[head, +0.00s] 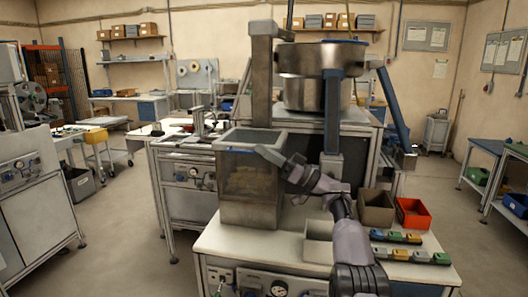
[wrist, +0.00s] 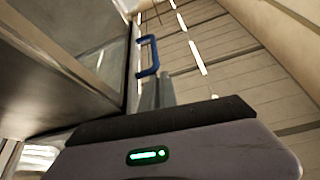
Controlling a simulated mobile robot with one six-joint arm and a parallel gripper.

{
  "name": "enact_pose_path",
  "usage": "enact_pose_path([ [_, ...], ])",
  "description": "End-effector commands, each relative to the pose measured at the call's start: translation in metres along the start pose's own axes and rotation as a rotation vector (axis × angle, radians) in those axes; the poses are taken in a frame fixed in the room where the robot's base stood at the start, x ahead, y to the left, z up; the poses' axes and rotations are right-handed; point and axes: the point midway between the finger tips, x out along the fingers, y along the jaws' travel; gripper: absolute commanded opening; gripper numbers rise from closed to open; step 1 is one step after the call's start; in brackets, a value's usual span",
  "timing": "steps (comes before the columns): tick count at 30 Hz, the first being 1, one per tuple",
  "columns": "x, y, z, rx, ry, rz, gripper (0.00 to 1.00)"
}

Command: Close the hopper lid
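The hopper (head: 250,196) is a box with see-through walls and brownish contents, at the centre of the head view. A grey-framed, glassy lid (head: 252,137) appears to lie level across its top; whether a small gap is left cannot be told. My gripper (head: 263,151) is at the hopper's upper front right edge, pointing left. In the wrist view, a blue handle (wrist: 150,55) stands on the edge of a framed panel. My slim grey fingers (wrist: 165,91) show close together just below the handle, apparently with nothing between them. Contact with the hopper is unclear.
A steel bowl (head: 318,60) stands behind the hopper, with a grey post (head: 262,80) beside it. A brown bin (head: 376,208), a red bin (head: 413,213) and several coloured blocks (head: 411,256) lie right of my arm.

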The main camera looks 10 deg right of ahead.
Motion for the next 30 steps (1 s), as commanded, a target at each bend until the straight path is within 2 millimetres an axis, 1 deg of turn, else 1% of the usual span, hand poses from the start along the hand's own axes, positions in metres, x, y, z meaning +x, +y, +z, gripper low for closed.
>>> enact_pose_path([
  [1,-0.003,0.003,0.008,0.008,-0.010,0.007,0.00],
  [6,-0.002,0.002,0.005,0.007,-0.011,0.007,0.00],
  [8,0.001,-0.001,-0.003,0.004,-0.010,0.006,0.00],
  [11,0.010,-0.012,-0.028,0.000,-0.004,-0.001,0.00],
  [12,0.005,-0.012,-0.034,0.002,-0.003,0.002,0.00],
  [15,-0.029,-0.006,-0.035,0.005,-0.002,0.005,0.00],
  [18,-0.054,-0.003,-0.038,0.003,-0.001,0.002,0.00],
  [21,-0.072,0.000,-0.040,0.003,-0.001,0.000,0.00],
  [24,-0.081,0.001,-0.040,0.004,-0.005,0.000,0.00],
  [26,-0.072,-0.002,-0.041,0.035,-0.037,0.007,0.00],
  [28,-0.044,-0.012,-0.040,0.132,-0.137,0.039,0.00],
  [29,-0.028,-0.021,-0.037,0.192,-0.201,0.066,0.00],
  [30,-0.008,-0.037,-0.032,0.284,-0.296,0.115,0.00],
])
